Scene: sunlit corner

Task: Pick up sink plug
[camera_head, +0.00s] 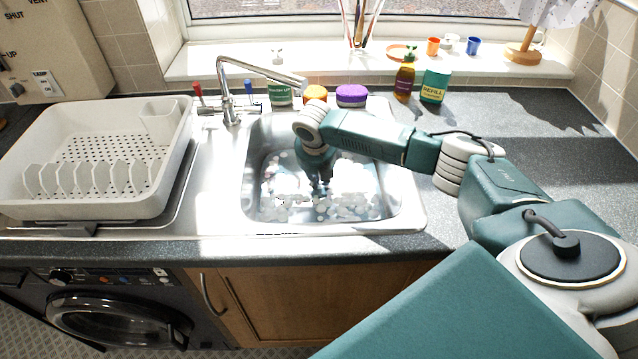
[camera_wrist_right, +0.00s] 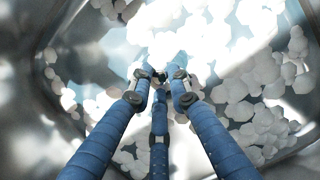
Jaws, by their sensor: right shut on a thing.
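My right gripper (camera_head: 321,186) reaches down into the steel sink (camera_head: 405,205), which holds water with white foam on it. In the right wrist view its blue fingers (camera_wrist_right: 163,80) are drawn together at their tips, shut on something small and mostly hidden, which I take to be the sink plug. The plug's shape cannot be made out among the fingertips, foam and glare. My left gripper is not in view.
A tap (camera_head: 233,95) stands behind the sink at the left. A white dish rack (camera_head: 95,160) fills the left drainer. The right counter is mostly clear.

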